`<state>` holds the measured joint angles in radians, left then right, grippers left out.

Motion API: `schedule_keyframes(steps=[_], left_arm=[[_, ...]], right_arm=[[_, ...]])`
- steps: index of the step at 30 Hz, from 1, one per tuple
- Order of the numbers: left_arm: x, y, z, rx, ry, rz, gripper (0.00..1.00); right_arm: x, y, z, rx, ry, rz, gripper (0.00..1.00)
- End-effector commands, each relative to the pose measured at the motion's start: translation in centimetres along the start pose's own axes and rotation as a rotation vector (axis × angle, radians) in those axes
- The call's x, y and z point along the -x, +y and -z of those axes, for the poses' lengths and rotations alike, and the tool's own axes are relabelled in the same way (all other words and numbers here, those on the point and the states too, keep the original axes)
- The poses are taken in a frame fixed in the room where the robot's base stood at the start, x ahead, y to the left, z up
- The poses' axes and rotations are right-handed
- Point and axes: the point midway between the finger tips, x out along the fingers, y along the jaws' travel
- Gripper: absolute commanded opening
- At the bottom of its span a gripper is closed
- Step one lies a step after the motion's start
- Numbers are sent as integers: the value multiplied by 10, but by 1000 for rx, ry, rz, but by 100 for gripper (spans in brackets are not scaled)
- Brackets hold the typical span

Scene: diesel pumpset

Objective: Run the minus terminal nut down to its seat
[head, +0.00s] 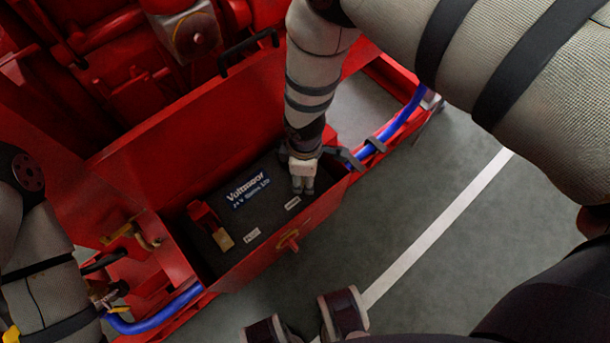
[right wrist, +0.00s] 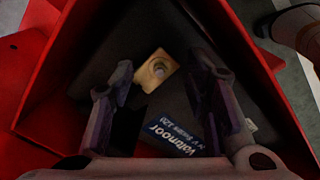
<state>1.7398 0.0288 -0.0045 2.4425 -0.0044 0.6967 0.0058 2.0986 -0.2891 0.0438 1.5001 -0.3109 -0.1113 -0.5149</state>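The black battery (head: 240,205), with a blue "Voltmoor" label, sits in a red open-topped box. My right gripper (head: 303,186) points down over the battery's right end and covers the terminal there in the head view. In the right wrist view, a brass lug (right wrist: 152,80) with a round metal nut (right wrist: 160,69) shows beyond the gap between my right fingers (right wrist: 162,88). The fingers stand apart, with no visible contact on the nut. The nut's height above its seat cannot be told. My left arm enters at the left; its gripper is not visible.
Red box walls (head: 285,245) close in around the battery. A red cover (head: 203,214) and brass lug (head: 223,241) are at the battery's other end. Blue cables run outside the box at left (head: 150,321) and right (head: 390,130). The grey floor (head: 400,205) is open to the right.

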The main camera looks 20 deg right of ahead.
Motion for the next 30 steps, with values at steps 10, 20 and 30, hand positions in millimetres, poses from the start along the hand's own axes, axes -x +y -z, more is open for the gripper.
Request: schedule_keyframes(steps=[10,20,30], left_arm=[[0,0,0,0,1,0,0],[27,0,2,0,47,-1,0],[51,0,6,-1,94,-3,0]], right_arm=[[1,0,0,2,1,0,43],[39,2,2,2,4,-6,43],[74,1,1,3,3,-4,43]])
